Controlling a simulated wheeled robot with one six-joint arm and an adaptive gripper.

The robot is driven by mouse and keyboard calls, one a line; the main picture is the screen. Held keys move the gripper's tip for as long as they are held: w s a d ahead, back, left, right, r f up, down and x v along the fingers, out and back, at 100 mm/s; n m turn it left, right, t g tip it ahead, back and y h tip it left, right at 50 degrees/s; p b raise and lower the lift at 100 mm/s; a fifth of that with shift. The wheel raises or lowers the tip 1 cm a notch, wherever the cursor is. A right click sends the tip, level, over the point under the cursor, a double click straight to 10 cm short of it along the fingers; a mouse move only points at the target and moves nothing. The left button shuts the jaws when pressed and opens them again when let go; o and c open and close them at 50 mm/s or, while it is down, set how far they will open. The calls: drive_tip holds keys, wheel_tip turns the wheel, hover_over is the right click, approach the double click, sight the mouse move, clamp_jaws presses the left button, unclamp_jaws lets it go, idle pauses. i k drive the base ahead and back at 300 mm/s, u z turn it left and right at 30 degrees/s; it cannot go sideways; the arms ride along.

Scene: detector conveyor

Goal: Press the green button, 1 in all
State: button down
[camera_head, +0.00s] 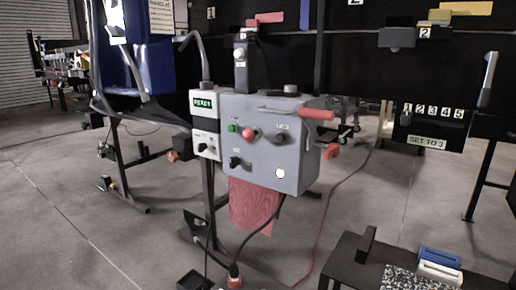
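The green button (232,128) is a small round button on the front face of a grey control box (262,165) near the middle of the view. It sits at the upper left of that face, just left of a larger red button (250,135). Nothing covers the green button. Whether it is pressed in is too small to tell. My gripper is not seen in this view.
A black knob (282,139) and a lower black knob (235,161) share the face. A red-handled lever (318,114) sticks out right. A small box with a READY display (203,103) adjoins left. A dark table (350,266) stands front right; floor between is mostly open.

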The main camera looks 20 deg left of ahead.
sight(231, 128)
drive_tip(key=u, duration=1.25)
